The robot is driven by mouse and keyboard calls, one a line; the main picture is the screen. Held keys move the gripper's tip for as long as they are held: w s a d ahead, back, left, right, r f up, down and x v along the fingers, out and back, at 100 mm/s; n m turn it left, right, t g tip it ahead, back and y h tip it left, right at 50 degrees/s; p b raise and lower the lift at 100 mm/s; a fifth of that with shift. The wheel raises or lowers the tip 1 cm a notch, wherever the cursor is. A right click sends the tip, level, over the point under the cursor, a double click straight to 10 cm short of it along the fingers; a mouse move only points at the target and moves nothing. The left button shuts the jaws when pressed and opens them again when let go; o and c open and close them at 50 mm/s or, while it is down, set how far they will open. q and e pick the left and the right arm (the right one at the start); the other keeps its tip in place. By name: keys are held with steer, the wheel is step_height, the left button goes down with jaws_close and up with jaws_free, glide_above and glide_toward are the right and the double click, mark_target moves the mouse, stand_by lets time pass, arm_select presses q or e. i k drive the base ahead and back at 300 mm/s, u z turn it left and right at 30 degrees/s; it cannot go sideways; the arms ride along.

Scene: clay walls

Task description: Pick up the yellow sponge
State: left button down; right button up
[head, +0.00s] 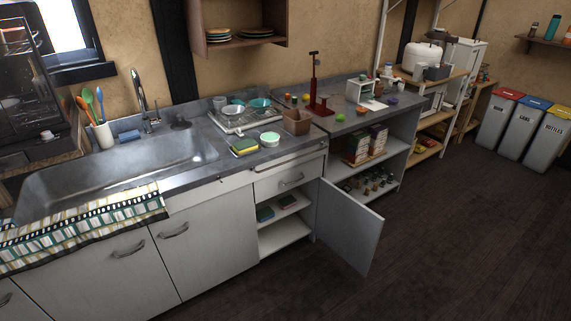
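The yellow sponge (244,147) lies flat on the grey counter (207,180), just right of the sink. It has a dark green layer along with the yellow. A round white-and-green container (270,139) stands close to its right, apart from it. Nothing covers the sponge. Neither of my grippers shows in the head view.
The sink (130,172) is left of the sponge, with a striped towel (85,228) over the front edge. A dish rack (243,118) stands behind. Below, a cabinet door (350,228) hangs open into the floor space. The dark floor (440,240) at right is clear.

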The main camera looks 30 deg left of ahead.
mark_target(240, 148)
steer(key=z, duration=0.1)
steer(key=i, duration=0.9)
steer(key=u, duration=0.5)
steer(key=i, duration=1.05)
steer(key=u, duration=1.45)
steer(key=i, duration=0.75)
steer(key=u, duration=0.8)
